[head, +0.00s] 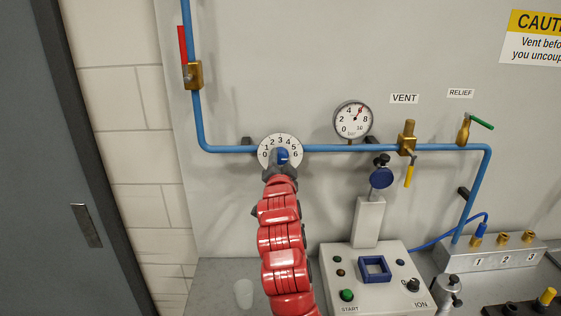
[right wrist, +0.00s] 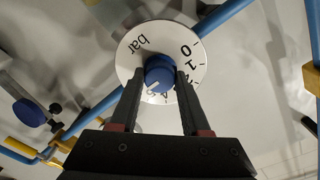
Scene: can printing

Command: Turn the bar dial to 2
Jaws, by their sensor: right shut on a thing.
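The bar dial (head: 292,140) is a white disc numbered 0 to 6 on the blue pipe, with a blue knob (head: 283,156) at its middle. My right gripper (head: 280,170) reaches up to it from below. In the right wrist view, the dark fingers of my right gripper (right wrist: 164,88) are shut on the blue knob (right wrist: 157,72), one on each side. A white mark on the knob points to the lower left there, towards the high-number end of the scale. The fingers hide part of the dial face (right wrist: 130,60). My left gripper is not in view.
A round gauge (head: 353,119) with a red needle sits right of the dial. Beyond it are the vent valve (head: 407,140) and relief valve (head: 464,132). A control box (head: 350,272) with a blue square holder (head: 374,269) stands below. A pale cup (head: 243,293) is left of my arm.

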